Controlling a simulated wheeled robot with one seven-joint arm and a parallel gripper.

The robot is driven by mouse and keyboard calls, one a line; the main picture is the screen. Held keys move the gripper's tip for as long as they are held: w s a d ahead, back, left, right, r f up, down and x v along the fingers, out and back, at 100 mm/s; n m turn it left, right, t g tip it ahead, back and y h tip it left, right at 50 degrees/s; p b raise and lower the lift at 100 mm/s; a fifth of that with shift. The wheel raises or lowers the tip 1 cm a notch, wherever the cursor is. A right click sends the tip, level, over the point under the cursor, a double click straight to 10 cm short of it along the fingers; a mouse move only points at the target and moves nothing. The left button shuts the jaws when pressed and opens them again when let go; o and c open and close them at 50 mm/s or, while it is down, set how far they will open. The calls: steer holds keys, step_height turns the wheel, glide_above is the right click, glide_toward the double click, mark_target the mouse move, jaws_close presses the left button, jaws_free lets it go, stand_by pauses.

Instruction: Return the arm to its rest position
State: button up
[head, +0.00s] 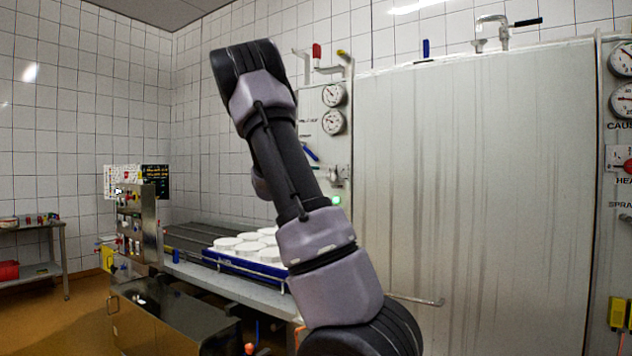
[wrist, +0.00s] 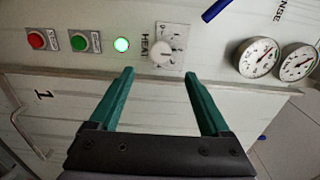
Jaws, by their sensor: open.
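My arm (head: 285,170) rises through the middle of the head view and bends at the top. My gripper is not seen in the head view. In the wrist view my gripper (wrist: 160,95) shows two green fingers spread apart with nothing between them. It faces a pale control panel with a red button (wrist: 37,40), a green button (wrist: 84,41), a lit green lamp (wrist: 121,44) and a white HEAT knob (wrist: 162,52). I cannot tell whether the fingers touch the panel.
White round moulds (head: 246,246) sit in a blue-edged tray (head: 262,270) on a bench at left. A tall steel cabinet (head: 470,170) fills the right. Gauges (head: 333,122) are on the panel behind my arm. A metal control box (head: 138,225) and a shelf (head: 35,270) stand at far left.

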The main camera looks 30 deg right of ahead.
stand_by(0.4)
steer(key=s+a+n+t+y, duration=0.3)
steer(key=s+a+n+y, duration=0.35)
steer(key=a, duration=0.65)
steer(key=s+a+n+t+y, duration=0.2)
steer(key=s+a+n+y, duration=0.2)
steer(key=a+n+y, duration=0.7)
steer(key=s+a+f+n+g, duration=0.1)
steer(key=s+a+f+n, duration=0.1)
steer(key=s, duration=0.5)
steer(key=s+a+f+n+g, duration=0.1)
steer(key=s+a+n, duration=0.3)
steer(key=s, duration=0.4)
steer(key=s+a+f+n+g+y, duration=0.1)
steer(key=s+a+f+n+g, duration=0.1)
steer(key=s, duration=0.6)
steer(key=a+n+g, duration=0.1)
steer(key=a+n, duration=0.1)
steer(key=a, duration=0.1)
steer(key=shift+s+a+f, duration=0.15)
steer(key=shift+f, duration=0.2)
